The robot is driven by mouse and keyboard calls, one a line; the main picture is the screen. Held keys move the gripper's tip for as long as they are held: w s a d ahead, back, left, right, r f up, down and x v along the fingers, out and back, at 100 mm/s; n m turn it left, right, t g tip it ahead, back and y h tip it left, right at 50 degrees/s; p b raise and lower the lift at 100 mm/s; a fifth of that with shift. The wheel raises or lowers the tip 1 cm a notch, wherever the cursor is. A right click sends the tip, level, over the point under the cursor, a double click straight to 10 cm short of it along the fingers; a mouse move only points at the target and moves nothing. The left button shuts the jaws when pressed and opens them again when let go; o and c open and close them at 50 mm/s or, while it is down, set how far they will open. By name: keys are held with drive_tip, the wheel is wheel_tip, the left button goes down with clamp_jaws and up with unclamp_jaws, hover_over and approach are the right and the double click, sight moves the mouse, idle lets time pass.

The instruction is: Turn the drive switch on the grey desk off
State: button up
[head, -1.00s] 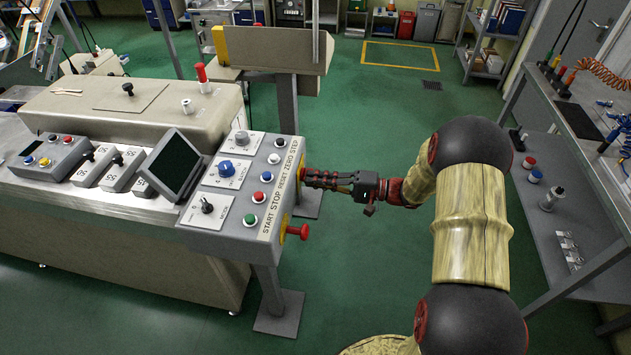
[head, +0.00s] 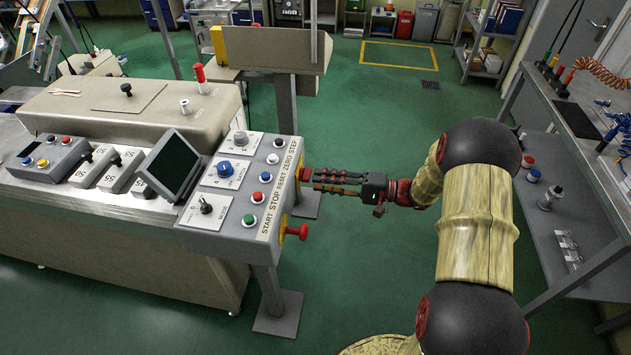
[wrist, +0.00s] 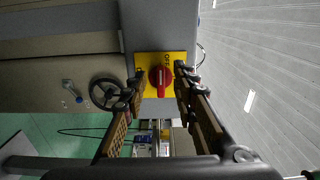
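The grey desk (head: 215,240) stands left of my arm, with labelled knobs and buttons on its sloping top. On its right side face, a red rotary switch (wrist: 160,77) sits on a yellow plate (wrist: 146,62) in the wrist view. The plate's lettering appears to include OFF, and the switch's grip stands roughly upright in the picture. In the head view only a bit of red, the switch (head: 305,173), shows at the fingertips. My gripper (head: 314,180) points at that face. In the wrist view its fingers are apart, one on each side of the switch; contact is not clear.
A red mushroom button (head: 298,232) sticks out of the same face, nearer the camera. A dark handwheel (wrist: 108,93) shows left of the switch in the wrist view. Green floor is free right of the desk; a grey workbench (head: 590,170) stands further right.

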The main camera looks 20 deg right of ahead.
drive_tip(key=v, duration=0.9)
drive_tip(key=shift+d, duration=0.15)
